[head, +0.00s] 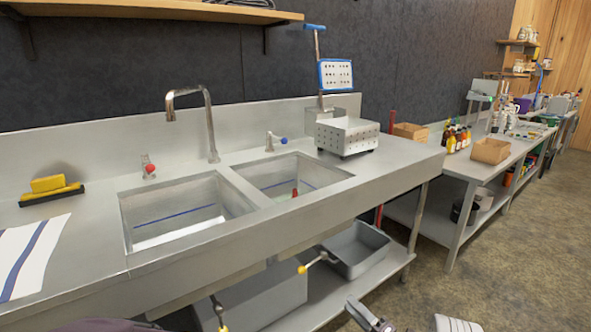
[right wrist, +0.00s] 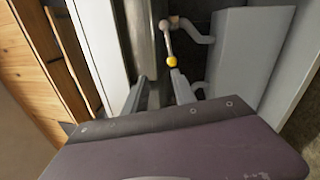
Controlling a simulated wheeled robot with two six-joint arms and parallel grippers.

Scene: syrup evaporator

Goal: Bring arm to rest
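My right gripper (head: 368,314) shows at the bottom edge of the head view, in front of the sink bench and low, beside the lower shelf. In the right wrist view its two fingers (right wrist: 159,90) stand apart with nothing held between them. A valve lever with a yellow knob (right wrist: 172,61) lies beyond the fingertips there, apart from them as far as I can tell. My left gripper is not in view.
A steel bench holds two sink basins (head: 190,213), a faucet (head: 208,125) and a perforated box (head: 347,136). A grey tub (head: 357,250) sits on the lower shelf. Valve levers with yellow knobs (head: 302,269) stick out under the bench. Open floor (head: 510,250) lies to the right.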

